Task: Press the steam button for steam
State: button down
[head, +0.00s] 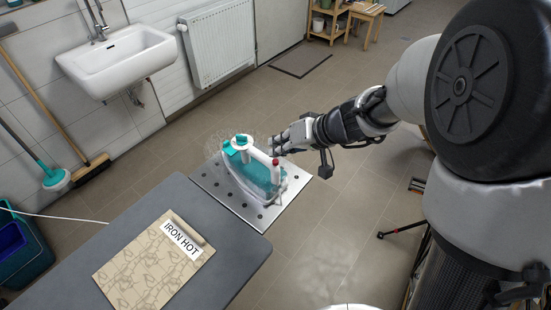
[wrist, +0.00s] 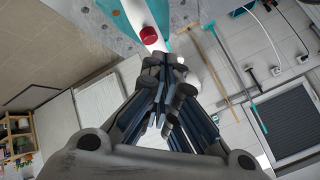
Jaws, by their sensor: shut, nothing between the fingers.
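A teal and white iron (head: 262,172) rests on a perforated metal plate (head: 212,183) at the end of the ironing board. A red round button (head: 276,162) sits on its white handle; in the wrist view the red button (wrist: 149,36) shows just beyond my fingertips. My gripper (head: 280,143) is shut and empty, beside the handle. In the wrist view my gripper (wrist: 165,62) is close to the red button with a small gap in the picture; I cannot tell whether they touch. A faint whitish haze (head: 215,146) shows at the iron's left.
The grey ironing board (head: 225,260) carries a patterned tan cloth (head: 140,262) and an "IRON HOT" sign (head: 182,241). A sink (head: 118,58), a radiator (head: 218,42) and brooms line the wall. A blue-green bin (head: 22,248) stands at the left.

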jog(key=shift+r+p, duration=1.35)
jog(key=shift+r, duration=1.15)
jog(key=s+d+r+g+h, duration=0.1)
jog(key=s+r, duration=0.2)
jog(key=s, duration=0.4)
jog(key=s+d+r+h, duration=0.1)
jog(key=s+d+r, duration=0.15)
jog(key=s, duration=0.35)
jog(key=s+d+r+m+h, duration=0.1)
jog(key=s+d+h, duration=0.4)
jog(key=s+d, duration=0.5)
jog(key=s+m, duration=0.1)
jog(key=s, duration=0.2)
jog(key=shift+s+m+t+h, duration=0.2)
jog(key=shift+m+t+h, duration=0.1)
jog(key=shift+t+h, duration=0.1)
